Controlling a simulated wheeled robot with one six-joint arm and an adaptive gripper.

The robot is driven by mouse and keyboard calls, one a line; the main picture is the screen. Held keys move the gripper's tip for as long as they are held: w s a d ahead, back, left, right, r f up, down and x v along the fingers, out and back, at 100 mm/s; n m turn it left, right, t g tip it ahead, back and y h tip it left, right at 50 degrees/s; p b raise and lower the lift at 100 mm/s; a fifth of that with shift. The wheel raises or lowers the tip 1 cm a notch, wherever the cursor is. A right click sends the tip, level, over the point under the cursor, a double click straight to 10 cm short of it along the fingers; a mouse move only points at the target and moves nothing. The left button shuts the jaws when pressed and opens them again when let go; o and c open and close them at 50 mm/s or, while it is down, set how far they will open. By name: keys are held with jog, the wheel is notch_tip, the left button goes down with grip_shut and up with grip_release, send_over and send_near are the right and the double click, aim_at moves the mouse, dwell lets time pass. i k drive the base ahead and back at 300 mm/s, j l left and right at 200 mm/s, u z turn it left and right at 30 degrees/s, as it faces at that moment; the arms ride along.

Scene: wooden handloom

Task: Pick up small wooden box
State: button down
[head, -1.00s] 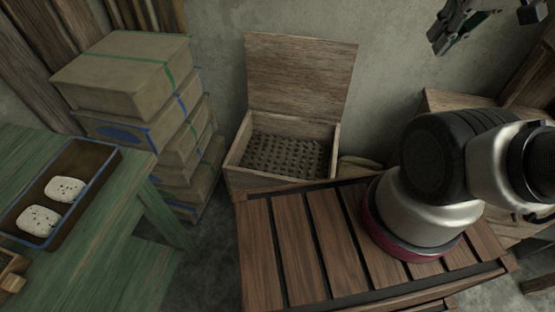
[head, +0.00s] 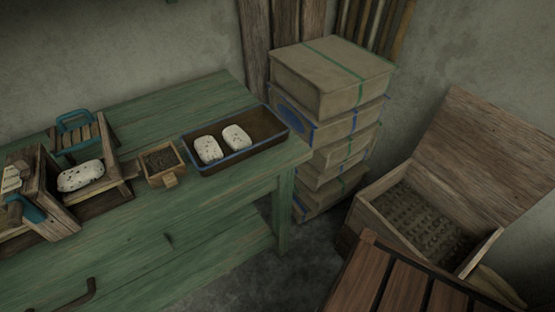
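A small wooden box (head: 161,164) with dark grainy contents stands on the green table (head: 232,97), just left of a dark tray. It is open at the top and has a small block on its front. A larger wooden box (head: 430,223) with its lid raised stands at the right, by the wall, with a dark studded inside. My gripper is not in view, so its state does not show.
A blue-rimmed tray (head: 282,125) holds two speckled white pieces (head: 208,150). Wooden holders with another white piece (head: 80,176) and a blue-handled tool (head: 77,122) stand at the left. Stacked cardboard boxes (head: 333,75) stand right of the table. My slatted top is at lower right.

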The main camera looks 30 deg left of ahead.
aim_at(162, 165)
jog(key=j+u, duration=0.15)
jog(key=u, duration=2.1)
jog(key=k+j, duration=0.05)
jog(key=j, duration=0.05)
